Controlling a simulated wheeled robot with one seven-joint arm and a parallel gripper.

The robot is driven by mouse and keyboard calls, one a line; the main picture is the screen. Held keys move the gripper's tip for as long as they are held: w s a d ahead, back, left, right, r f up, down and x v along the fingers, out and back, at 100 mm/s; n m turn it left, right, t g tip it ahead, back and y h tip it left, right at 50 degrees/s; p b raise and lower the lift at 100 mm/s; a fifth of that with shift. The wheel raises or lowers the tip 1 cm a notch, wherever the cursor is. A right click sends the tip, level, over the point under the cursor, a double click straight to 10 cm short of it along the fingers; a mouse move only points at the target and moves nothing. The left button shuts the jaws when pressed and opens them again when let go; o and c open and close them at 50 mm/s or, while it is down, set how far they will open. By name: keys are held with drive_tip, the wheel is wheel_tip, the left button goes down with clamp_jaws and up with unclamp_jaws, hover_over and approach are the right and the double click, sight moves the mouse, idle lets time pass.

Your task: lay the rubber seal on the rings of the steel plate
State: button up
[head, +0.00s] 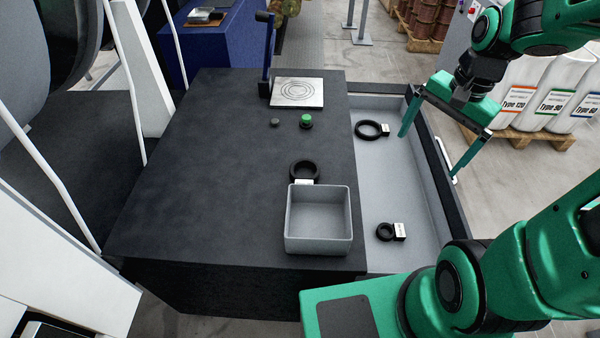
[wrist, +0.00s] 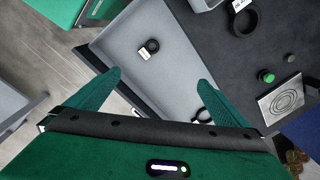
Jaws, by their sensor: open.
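The steel plate (head: 276,99) lies flat at the table's far end, thin rings drawn on it; it also shows in the wrist view (wrist: 270,103). Several black rubber rings with white tags are in view; I cannot tell which is the seal. A large one (head: 358,131) and a small one (head: 378,232) lie in the grey drawer. A third (head: 304,162) is on the table behind a grey bin. My gripper (head: 430,157) is open and empty above the drawer's right side. In the wrist view, its right finger partly hides the large ring (wrist: 201,112).
The open grey bin (head: 319,246) stands at the table's near right corner. A green button (head: 306,121) and a dark knob (head: 275,123) sit before the plate. A blue lever post (head: 266,60) rises beside the plate. The table's left half is clear.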

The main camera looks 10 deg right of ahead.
drive_tip(key=w+a+f+m+y, duration=0.2)
drive_tip(key=w+a+f+m, duration=0.2)
drive_tip(key=w+a, duration=0.5)
drive_tip(key=m+y, duration=0.2)
drive_tip(key=m, duration=0.3)
hover_over(312, 180)
drive_tip(key=w+d, duration=0.1)
drive_tip(key=w, duration=0.2)
drive_tip(key=f, duration=0.8)
drive_tip(key=shift+d+f, duration=0.15)
drive_tip(key=shift+d, duration=0.05)
drive_tip(key=shift+d+x, duration=0.1)
drive_tip(key=shift+x, duration=1.55)
drive_tip(key=shift+d+x, duration=0.15)
drive_tip(key=shift+x, duration=1.5)
drive_tip(key=shift+s+f, duration=0.1)
drive_tip(key=shift+s, duration=0.05)
drive_tip(key=c, duration=0.8)
drive_tip(key=shift+c, duration=0.4)
